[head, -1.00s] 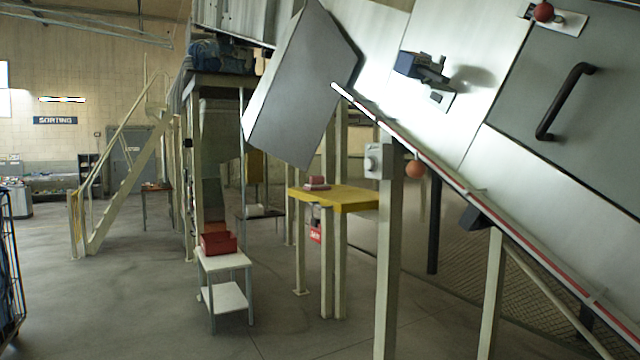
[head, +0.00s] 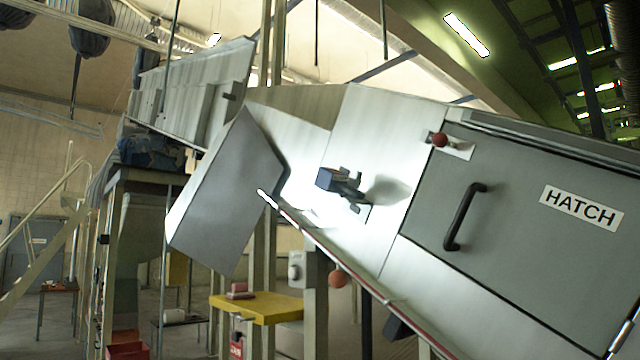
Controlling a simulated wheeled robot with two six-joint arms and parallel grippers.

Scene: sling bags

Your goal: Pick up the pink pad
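A small pink pad (head: 238,290) lies on a yellow shelf (head: 262,308), near its left back part, below the metal chute. It looks like a low block with a second pink piece at its back; at this size I cannot tell whether they are one thing. Neither of my grippers shows in the head view.
A large sloping metal chute (head: 300,150) with a grey hatch door (head: 500,215) and black handle (head: 464,216) fills the right side. A grey flap (head: 225,195) hangs above the shelf. A red box (head: 127,350) is at the lower left. Posts stand around the shelf.

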